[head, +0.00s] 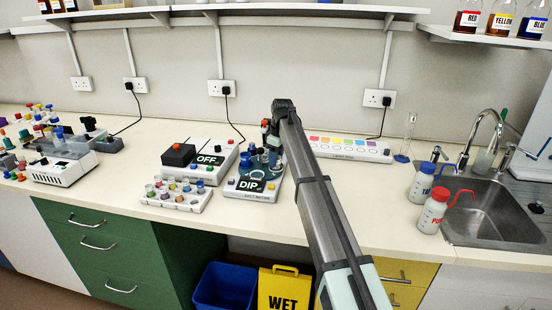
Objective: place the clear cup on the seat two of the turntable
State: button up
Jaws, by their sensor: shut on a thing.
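My gripper (272,132) is at the far end of my arm, over the back of the DIP unit. It is shut on the clear cup, but its fingertips and the cup are too small and too covered by my arm to make out. A dark blue round turntable (261,163) with blue-capped items on it sits on the white DIP unit (240,192). My gripper is above its back right side. The seat numbers cannot be read, and my arm covers the turntable's right side.
A white OFF unit (222,174) with a black block stands left of the DIP unit. A rack of coloured vials (176,194) is in front of it. Wash bottles (432,211) and a sink (487,212) are at right.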

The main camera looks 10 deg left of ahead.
aim_at(279, 168)
jog(key=shift+f, duration=0.15)
jog(key=o, duration=1)
jog(key=shift+o, duration=0.2)
notch_tip(279, 168, up, 12)
jog(key=d, duration=0.1)
jog(key=shift+s+d, duration=0.2)
